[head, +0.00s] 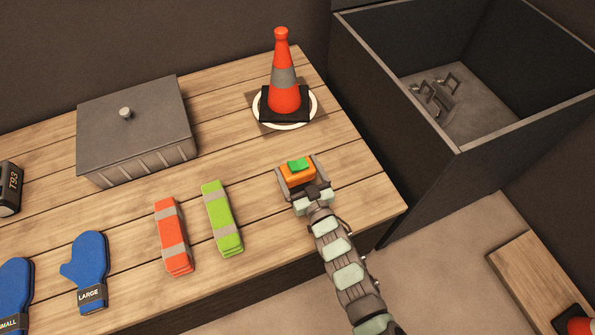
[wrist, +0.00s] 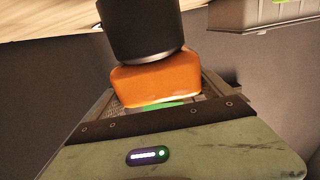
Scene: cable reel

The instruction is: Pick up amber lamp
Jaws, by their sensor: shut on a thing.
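In the head view, my gripper (head: 301,178) is over the right part of the wooden table, its fingers on both sides of an orange block with a green top, which looks like the amber lamp (head: 293,178). The gripper is shut on it. In the wrist view the orange lamp (wrist: 155,84) shows beyond the gripper's dark edge, with a bit of green below it. A dark cylinder (wrist: 145,28) adjoins the orange part; I cannot tell whether it belongs to the lamp. The lamp's underside is hidden in the head view, so its height above the table is unclear.
A traffic cone (head: 283,88) stands on a white plate (head: 315,108) behind the gripper. A lidded grey box (head: 140,130), orange and green folded bands (head: 172,235) (head: 222,217) and blue mitts (head: 88,270) lie leftward. A deep dark bin (head: 400,135) stands right.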

